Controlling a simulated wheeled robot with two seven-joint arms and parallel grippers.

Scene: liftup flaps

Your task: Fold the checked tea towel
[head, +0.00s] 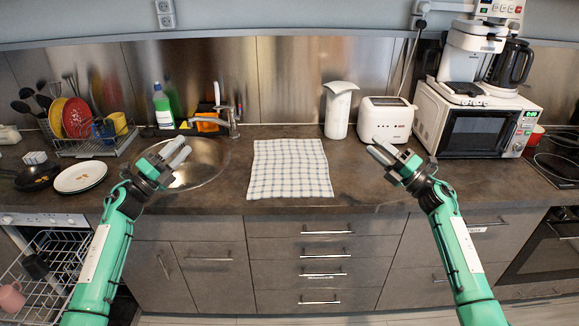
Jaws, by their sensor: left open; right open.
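The checked tea towel (289,170) is white with thin dark lines. It lies flat and spread out on the dark countertop, its near edge close to the counter's front edge. My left gripper (178,155) is open and empty, left of the towel and over the sink area. My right gripper (381,153) is open and empty, right of the towel and in front of the toaster. Neither gripper touches the towel.
A round sink (205,165) with a tap is left of the towel. A white toaster (386,120) and a white canister (339,112) stand behind it to the right. A microwave (475,122) is further right, a dish rack (90,135) far left. Counter beside the towel is clear.

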